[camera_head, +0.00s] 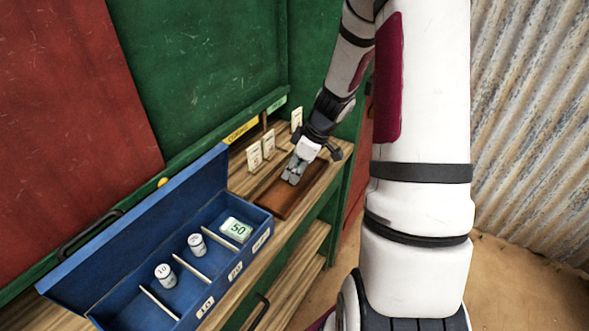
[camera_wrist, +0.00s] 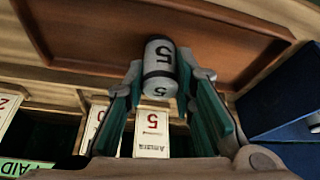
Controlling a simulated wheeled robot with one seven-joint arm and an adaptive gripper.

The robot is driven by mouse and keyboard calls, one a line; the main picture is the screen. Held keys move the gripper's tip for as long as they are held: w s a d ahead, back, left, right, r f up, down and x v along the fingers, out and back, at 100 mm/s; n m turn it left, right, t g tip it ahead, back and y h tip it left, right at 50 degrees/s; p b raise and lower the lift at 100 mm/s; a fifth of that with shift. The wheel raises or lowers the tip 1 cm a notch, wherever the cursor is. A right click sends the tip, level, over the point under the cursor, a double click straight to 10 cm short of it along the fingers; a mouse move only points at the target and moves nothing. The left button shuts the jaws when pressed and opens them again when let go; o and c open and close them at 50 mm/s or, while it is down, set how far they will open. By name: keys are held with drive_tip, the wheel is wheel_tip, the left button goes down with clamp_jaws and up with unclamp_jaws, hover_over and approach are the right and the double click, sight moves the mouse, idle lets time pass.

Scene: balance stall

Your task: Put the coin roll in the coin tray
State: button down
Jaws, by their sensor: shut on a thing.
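My gripper (camera_head: 294,170) is low over the brown wooden tray (camera_head: 275,205) on the shelf. In the wrist view its fingers (camera_wrist: 162,78) are shut on a white and grey coin roll (camera_wrist: 160,60) marked 5. The roll is in front of the brown tray, which also shows in the wrist view (camera_wrist: 90,35); I cannot tell whether it touches it. In the head view the roll is not clear among the fingers. An open blue box (camera_head: 105,315) with divided compartments stands to the left. It holds a roll marked 10 (camera_head: 165,275), another roll (camera_head: 196,244) and a green-white bundle marked 50 (camera_head: 236,229).
Upright white cards (camera_head: 254,156) stand in a rack behind the brown tray; one card (camera_wrist: 152,132) marked 5 shows beneath the roll in the wrist view. The blue box has a raised lid at its back. The nearest left compartment looks empty.

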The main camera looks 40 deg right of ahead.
drive_tip(key=shift+f, duration=0.1)
drive_tip(key=c, duration=1.3)
unclamp_jaws()
drive_tip(key=shift+c, duration=0.2)
drive_tip(key=v, duration=1.1)
drive_tip(key=s+a+r+m+h, duration=0.15)
drive_tip(key=s+a+r, duration=0.35)
drive_tip(key=a+r, duration=0.75)
drive_tip(key=s+a+r+m, duration=0.1)
drive_tip(key=s+a+m, duration=0.1)
drive_tip(key=s+a, duration=0.2)
drive_tip(key=s+a+r+m+h, duration=0.1)
drive_tip(key=s+a+r+m, duration=0.1)
drive_tip(key=s+a, duration=0.3)
drive_tip(key=s+m, duration=0.1)
drive_tip(key=s, duration=0.3)
drive_tip(key=shift+s+a+t, duration=0.15)
drive_tip(key=shift+s+t, duration=0.25)
